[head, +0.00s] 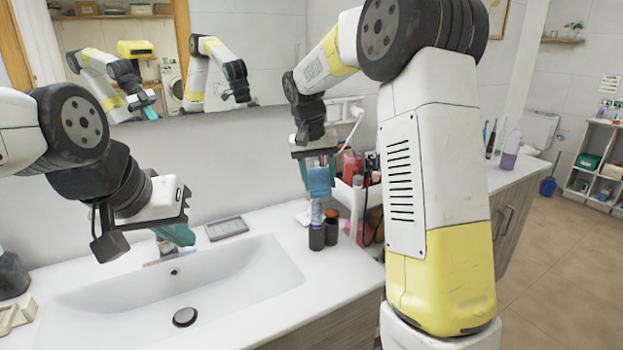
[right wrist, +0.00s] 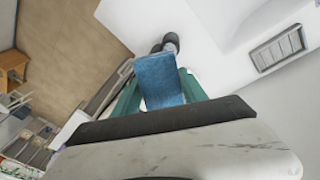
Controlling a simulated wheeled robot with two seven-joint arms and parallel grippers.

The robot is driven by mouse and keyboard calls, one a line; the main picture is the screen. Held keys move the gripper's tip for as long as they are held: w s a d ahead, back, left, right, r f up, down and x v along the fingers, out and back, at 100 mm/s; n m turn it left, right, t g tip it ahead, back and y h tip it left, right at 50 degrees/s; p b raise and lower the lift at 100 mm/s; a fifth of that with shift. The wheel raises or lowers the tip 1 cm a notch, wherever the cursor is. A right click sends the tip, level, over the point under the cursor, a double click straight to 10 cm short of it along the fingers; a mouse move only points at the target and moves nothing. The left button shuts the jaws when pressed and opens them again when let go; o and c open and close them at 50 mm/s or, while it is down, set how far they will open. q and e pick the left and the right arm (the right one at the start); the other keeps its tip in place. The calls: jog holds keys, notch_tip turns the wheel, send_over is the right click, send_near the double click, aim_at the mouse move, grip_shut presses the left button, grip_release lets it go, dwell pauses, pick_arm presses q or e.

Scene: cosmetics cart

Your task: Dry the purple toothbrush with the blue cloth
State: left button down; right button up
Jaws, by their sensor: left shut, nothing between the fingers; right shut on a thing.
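My right gripper (head: 321,160) is shut on the blue cloth (head: 320,182), holding it above the counter behind two small dark bottles. In the right wrist view the cloth (right wrist: 160,80) shows as a blue block between the teal fingers. My left gripper (head: 178,236) is shut and empty over the back of the sink, near the faucet. I cannot pick out the purple toothbrush for sure in either view. Several slim upright items (head: 490,138) stand on the far right counter, too small to identify.
The white sink (head: 230,285) lies below my left gripper. A grey soap tray (head: 226,228) lies behind it. Dark bottles (head: 317,235) stand below the cloth, beside a white cart (head: 345,192) crowded with cosmetics. A purple bottle (head: 509,158) stands on the far counter. A mirror backs the sink.

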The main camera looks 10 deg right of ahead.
jog(key=shift+f, duration=0.45)
dwell(0.6)
jog(key=shift+a, duration=0.1)
